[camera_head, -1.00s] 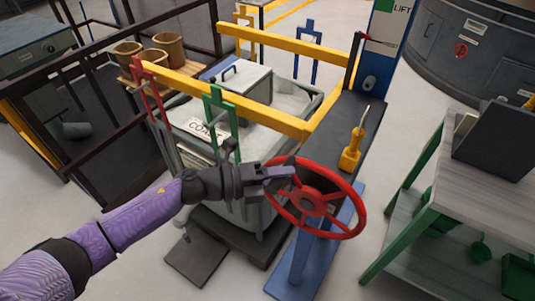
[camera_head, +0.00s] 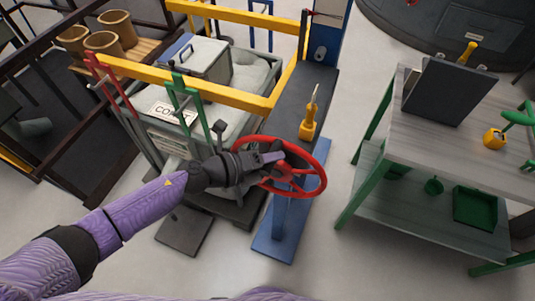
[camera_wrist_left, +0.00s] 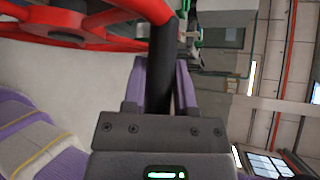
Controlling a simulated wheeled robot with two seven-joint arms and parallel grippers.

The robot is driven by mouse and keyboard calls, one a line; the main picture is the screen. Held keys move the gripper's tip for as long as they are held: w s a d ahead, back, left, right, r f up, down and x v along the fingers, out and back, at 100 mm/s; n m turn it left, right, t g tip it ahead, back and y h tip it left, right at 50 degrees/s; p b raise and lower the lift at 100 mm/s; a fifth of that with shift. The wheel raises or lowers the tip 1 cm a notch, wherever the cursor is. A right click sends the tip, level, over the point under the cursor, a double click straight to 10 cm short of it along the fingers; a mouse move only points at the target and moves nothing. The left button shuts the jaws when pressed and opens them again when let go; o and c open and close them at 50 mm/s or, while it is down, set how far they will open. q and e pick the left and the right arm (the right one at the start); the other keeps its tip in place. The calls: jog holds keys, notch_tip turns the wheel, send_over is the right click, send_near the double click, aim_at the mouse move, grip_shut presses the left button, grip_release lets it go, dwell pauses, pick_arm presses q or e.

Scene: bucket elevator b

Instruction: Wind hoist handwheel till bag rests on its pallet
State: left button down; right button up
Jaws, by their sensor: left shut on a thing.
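The red handwheel (camera_head: 322,182) stands on a blue post at the middle of the head view. My left gripper (camera_head: 270,157) is shut on the wheel's dark handle, at the upper-left part of the rim. In the left wrist view, my purple fingers (camera_wrist_left: 160,85) close around this dark handle (camera_wrist_left: 161,55) under the red rim. The large pale bag (camera_head: 150,97) with a white label hangs by coloured loops inside the yellow hoist frame (camera_head: 225,98). A dark base (camera_head: 240,213) shows below it. The wheel and my arm partly hide its underside, so I cannot tell whether they touch. My right gripper is out of view.
A yellow hand unit (camera_head: 307,127) stands on the dark beam behind the wheel. A green-legged workbench (camera_head: 440,155) is at the right. Dark railings and a shelf with brown pots (camera_head: 103,42) are at the left. The floor between post and bench is clear.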

pick_arm(q)
jog(key=shift+s+d, duration=0.1)
jog(key=shift+c, duration=2)
grip_release()
jog(key=shift+d, duration=0.15)
jog(key=shift+a, duration=0.3)
jog(key=v, duration=0.9)
jog(key=shift+s+a+r, duration=0.15)
jog(key=shift+s+r, duration=0.05)
jog(key=shift+r, duration=0.05)
